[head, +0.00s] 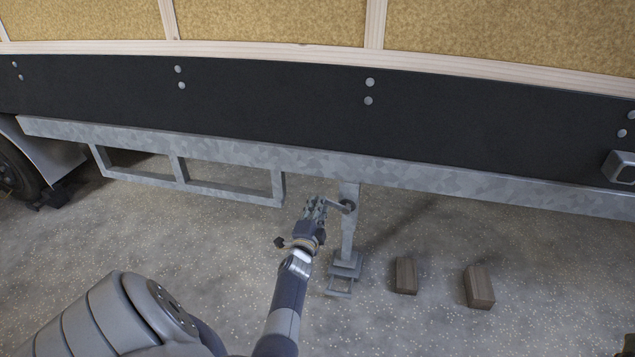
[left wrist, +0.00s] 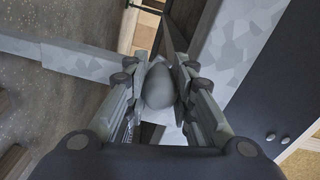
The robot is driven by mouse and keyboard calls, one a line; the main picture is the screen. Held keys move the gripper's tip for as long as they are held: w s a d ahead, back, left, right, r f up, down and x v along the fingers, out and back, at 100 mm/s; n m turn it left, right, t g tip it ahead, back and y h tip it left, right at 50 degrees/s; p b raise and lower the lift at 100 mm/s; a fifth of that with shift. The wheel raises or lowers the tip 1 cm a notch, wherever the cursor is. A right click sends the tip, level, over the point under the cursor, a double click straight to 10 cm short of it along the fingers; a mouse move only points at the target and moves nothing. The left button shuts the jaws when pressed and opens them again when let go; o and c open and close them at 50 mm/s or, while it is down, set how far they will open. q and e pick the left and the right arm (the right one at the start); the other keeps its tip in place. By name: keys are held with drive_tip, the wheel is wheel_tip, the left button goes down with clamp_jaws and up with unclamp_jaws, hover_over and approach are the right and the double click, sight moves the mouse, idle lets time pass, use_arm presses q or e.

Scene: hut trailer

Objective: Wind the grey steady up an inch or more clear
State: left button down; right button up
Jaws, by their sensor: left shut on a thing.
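The grey steady (head: 348,230) hangs below the trailer's galvanised chassis rail, its square foot (head: 345,264) low over the gravelly ground. I cannot tell whether the foot touches the ground. A short crank handle (head: 339,205) sticks out to the left from the steady's upper part. My left gripper (head: 318,204) is at the crank's outer end, left of the leg. In the left wrist view the left gripper (left wrist: 160,90) is shut on the crank's rounded grey knob (left wrist: 158,88), with a finger on each side.
Two wooden blocks (head: 405,276) (head: 479,287) stand on the ground right of the steady. The chassis rail (head: 430,174) and a hanging galvanised frame (head: 230,192) lie behind and left. A wheel (head: 14,168) is at far left. Ground before the steady is clear.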

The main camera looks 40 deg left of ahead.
use_arm(q)
drive_tip(key=c, duration=1.3)
unclamp_jaws()
drive_tip(key=shift+s, duration=0.15)
drive_tip(key=v, duration=1.2)
